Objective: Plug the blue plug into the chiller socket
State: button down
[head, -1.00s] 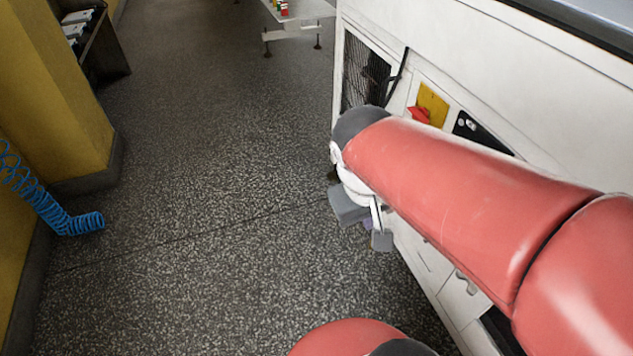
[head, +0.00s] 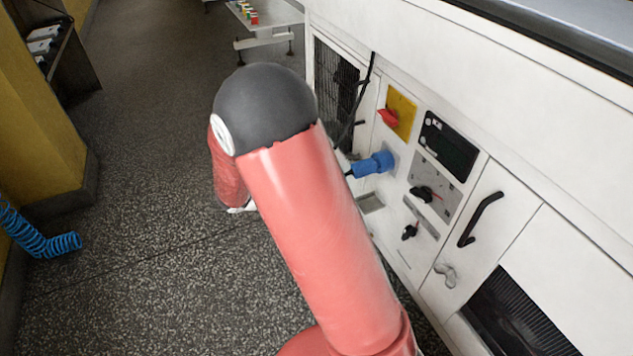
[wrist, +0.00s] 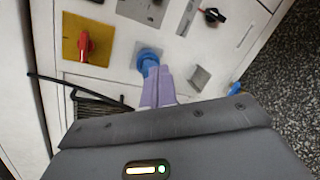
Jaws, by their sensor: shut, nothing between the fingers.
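A blue plug-shaped fitting (head: 375,165) stands out from the white machine's panel, below the red switch, in the head view. Its inner end meets the panel, and a dark end points left. I cannot tell plug from socket there. In the wrist view a round blue fitting (wrist: 148,58) sits on the panel just past my fingertips. My gripper (wrist: 158,76) has its pale purple fingers together and empty, overlapping that fitting in the picture. I cannot tell whether they touch it. A second blue piece (wrist: 234,88) shows right of the fingers, partly cut off by my gripper body. My arm hides the gripper in the head view.
The panel has a red switch on a yellow plate (head: 402,112), a dark display (head: 447,146), black knobs and a door handle (head: 481,218). A black cable hangs by the grille (head: 336,88). A blue coiled hose (head: 35,236) lies left. The floor between is clear.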

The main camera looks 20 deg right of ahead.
aim_at(353, 172)
jog(key=shift+w+d+f+n+t+h+p, duration=0.1)
jog(key=shift+w+d+f+n+t+h, duration=0.3)
jog(key=shift+w+d, duration=0.3)
jog(key=shift+w+d+f+n+t+h+p, duration=0.15)
jog(key=shift+w+d+f+n+t+h, duration=0.15)
jog(key=shift+w+d, duration=0.4)
jog(key=shift+w+d+f+n+t+h+p, duration=0.1)
jog(key=shift+w+d+f+n+t+h, duration=0.3)
jog(key=shift+d, duration=0.5)
jog(key=shift+d, duration=0.5)
jog(key=shift+a, duration=0.1)
